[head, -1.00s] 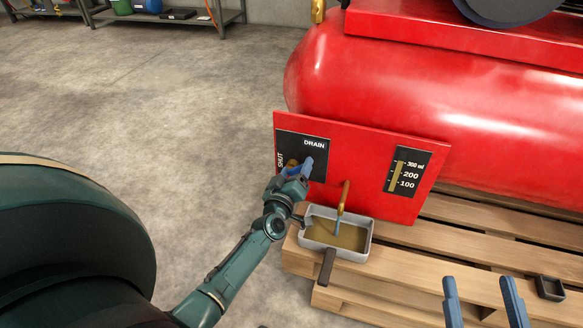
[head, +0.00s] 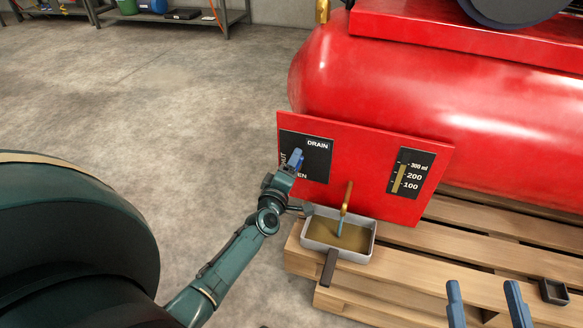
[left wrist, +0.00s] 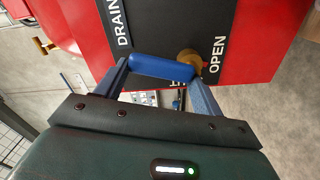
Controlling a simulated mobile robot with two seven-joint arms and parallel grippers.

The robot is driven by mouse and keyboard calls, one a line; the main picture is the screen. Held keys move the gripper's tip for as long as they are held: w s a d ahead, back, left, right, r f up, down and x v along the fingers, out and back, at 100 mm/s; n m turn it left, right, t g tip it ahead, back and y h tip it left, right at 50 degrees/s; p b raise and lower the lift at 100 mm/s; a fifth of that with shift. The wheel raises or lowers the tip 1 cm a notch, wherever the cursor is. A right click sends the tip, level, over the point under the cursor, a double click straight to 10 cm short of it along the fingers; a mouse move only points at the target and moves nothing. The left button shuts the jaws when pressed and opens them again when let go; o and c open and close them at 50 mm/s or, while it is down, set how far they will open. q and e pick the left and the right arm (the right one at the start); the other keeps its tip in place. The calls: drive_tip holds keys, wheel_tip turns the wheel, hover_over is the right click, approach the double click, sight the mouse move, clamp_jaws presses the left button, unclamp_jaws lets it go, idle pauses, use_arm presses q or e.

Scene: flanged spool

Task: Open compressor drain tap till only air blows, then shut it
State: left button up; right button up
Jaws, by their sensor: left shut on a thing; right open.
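The blue drain tap handle (head: 295,158) stands on the black DRAIN panel (head: 319,163) of the red plate. My left gripper (head: 290,168) is shut on the handle. In the left wrist view the blue handle (left wrist: 158,66) lies between the fingers, beside a brass pivot (left wrist: 190,62) and the OPEN label (left wrist: 217,54). A brass spout (head: 346,196) hangs over a grey tray (head: 350,259) of yellowish-brown liquid (head: 352,238). A bluish-grey streak (head: 339,228) runs from spout to tray. My right gripper (head: 483,284) is open and empty over the pallet.
The red compressor tank (head: 430,95) rests on a wooden pallet (head: 400,275). A small dark tray (head: 553,291) sits at the right. The floor at left is clear; shelves stand behind.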

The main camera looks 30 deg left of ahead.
idle(0.3)
use_arm(q)
drive_tip(key=o, duration=1.4)
use_arm(e)
drive_tip(key=shift+r, duration=0.1)
use_arm(q)
drive_tip(key=shift+s, duration=0.1)
drive_tip(key=shift+p+v, duration=1.7)
drive_tip(key=shift+v, duration=4.8)
use_arm(e)
drive_tip(key=shift+s+d+n+h, duration=0.15)
drive_tip(key=shift+d+n+h, duration=0.15)
drive_tip(key=shift+n, duration=0.1)
use_arm(q)
drive_tip(key=shift+d, duration=0.1)
